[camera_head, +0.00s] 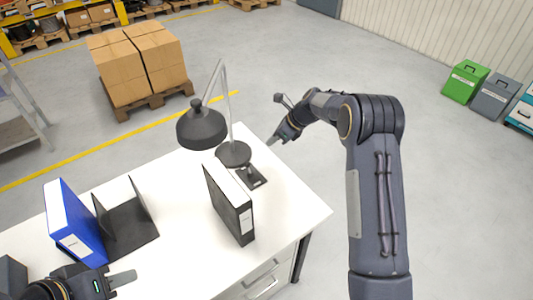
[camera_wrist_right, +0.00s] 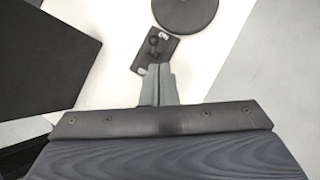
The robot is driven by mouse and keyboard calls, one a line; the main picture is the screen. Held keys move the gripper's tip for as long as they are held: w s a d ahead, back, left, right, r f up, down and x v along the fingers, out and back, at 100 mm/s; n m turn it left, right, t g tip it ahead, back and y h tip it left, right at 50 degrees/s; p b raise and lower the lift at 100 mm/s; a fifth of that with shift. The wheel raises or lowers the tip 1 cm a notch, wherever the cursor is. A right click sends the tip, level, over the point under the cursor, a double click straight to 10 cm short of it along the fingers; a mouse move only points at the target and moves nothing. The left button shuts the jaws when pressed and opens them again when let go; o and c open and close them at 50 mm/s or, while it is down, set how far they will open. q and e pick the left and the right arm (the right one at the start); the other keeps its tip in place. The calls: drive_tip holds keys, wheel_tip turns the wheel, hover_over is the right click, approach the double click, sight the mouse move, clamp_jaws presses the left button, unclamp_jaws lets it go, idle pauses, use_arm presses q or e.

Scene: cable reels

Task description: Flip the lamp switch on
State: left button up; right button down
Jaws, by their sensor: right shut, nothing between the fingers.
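The lamp (camera_head: 203,127) is dark grey, with a round base (camera_head: 233,154) and a thin jointed arm, at the back of the white table (camera_head: 290,207). Its switch (camera_head: 251,177) is a small dark plate in front of the base. In the right wrist view the switch plate (camera_wrist_right: 143,62) carries a dark knob or lever and light metal bits. My right gripper (camera_head: 271,143) is shut and empty, to the right of the lamp base. In the wrist view its fingertips (camera_wrist_right: 159,68) overlap the plate's near edge; contact cannot be told. My left gripper (camera_head: 134,275) is at the table's front left, its finger opening unclear.
A black binder (camera_head: 229,205) stands just left of the switch. A blue binder (camera_head: 73,222) and a black bookend-like holder (camera_head: 127,220) stand further left. The table's right part is clear. Boxes on a pallet (camera_head: 138,65) stand beyond on the floor.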

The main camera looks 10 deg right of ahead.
drive_tip(key=shift+w+d+r, duration=0.1)
drive_tip(key=shift+d+r, duration=0.2)
drive_tip(key=shift+r, duration=0.45)
drive_tip(key=shift+w+d+r, duration=0.1)
drive_tip(key=shift+d+r, duration=0.2)
drive_tip(key=shift+r, duration=0.4)
drive_tip(key=s+d+r+n+t, duration=0.1)
drive_tip(key=s+d+r+n, duration=0.1)
drive_tip(key=s+r+n, duration=0.5)
drive_tip(key=s+d+r+n, duration=0.2)
drive_tip(key=s+r+n, duration=0.2)
drive_tip(key=s+r, duration=0.7)
drive_tip(key=s+a+f+n+h, duration=0.1)
drive_tip(key=s+n, duration=0.3)
drive_tip(key=s, duration=0.4)
drive_tip(key=s+a+f+n+t, duration=0.1)
drive_tip(key=s+f+n, duration=0.3)
drive_tip(key=s, duration=0.4)
drive_tip(key=s+a+f+n+h, duration=0.1)
drive_tip(key=s+n, duration=0.3)
drive_tip(key=s, duration=0.5)
drive_tip(key=shift+a+f+n+h, duration=0.2)
drive_tip(key=shift+f+n+h, duration=0.15)
drive_tip(key=shift+f, duration=0.3)
